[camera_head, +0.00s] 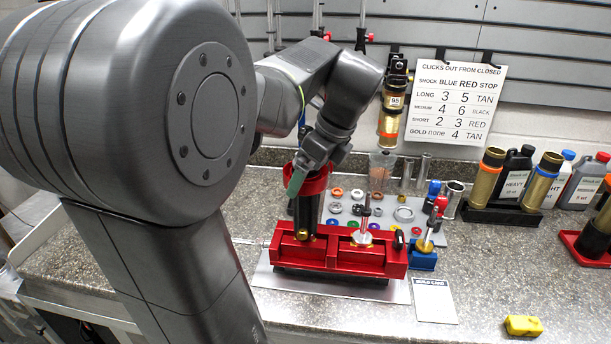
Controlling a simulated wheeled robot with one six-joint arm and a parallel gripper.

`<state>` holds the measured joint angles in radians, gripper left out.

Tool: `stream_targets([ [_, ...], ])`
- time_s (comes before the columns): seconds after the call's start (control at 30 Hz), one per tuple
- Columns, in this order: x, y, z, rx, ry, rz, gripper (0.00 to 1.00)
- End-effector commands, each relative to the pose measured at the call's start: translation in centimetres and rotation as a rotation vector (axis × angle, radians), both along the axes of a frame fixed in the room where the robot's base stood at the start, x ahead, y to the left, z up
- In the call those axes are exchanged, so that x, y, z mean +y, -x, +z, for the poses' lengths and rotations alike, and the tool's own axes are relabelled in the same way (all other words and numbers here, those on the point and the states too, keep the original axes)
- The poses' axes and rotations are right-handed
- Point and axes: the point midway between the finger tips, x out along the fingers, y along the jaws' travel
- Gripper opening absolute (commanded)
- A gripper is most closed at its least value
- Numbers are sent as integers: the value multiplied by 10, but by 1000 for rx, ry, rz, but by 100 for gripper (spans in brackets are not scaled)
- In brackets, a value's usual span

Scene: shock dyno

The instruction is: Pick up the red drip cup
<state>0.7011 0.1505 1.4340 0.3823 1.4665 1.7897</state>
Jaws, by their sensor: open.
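The red drip cup (318,184) is a wide red ring-like shape around the top of a dark shock body (306,217). The shock body stands upright in the red vise (340,258) on the counter. My gripper (302,182) reaches down from above at the cup's left side, with a greenish finger against or just in front of its rim. The gripper is open; its other finger is hidden. I cannot tell whether the finger touches the cup.
A light mat (410,214) with small rings and parts lies behind the vise. A blue block (423,256) stands right of it. A white card (435,300) and yellow object (523,326) lie in front. Bottles and gold shocks (486,178) stand at right. The right front counter is mostly clear.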

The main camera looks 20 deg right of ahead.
Motion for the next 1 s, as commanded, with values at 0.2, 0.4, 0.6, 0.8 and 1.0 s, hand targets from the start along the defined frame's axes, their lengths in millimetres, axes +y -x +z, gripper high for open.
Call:
stream_targets([
  [0.2, 0, 0, 0, 0, 0, 0, 90],
  [0.4, 0, 0, 1, -1, 1, 0, 59],
  [0.6, 0, 0, 1, -1, 0, 0, 59],
  [0.8, -1, -1, 24, -5, 3, 1, 59],
  [1.0, -1, -1, 65, -4, 2, 0, 59],
])
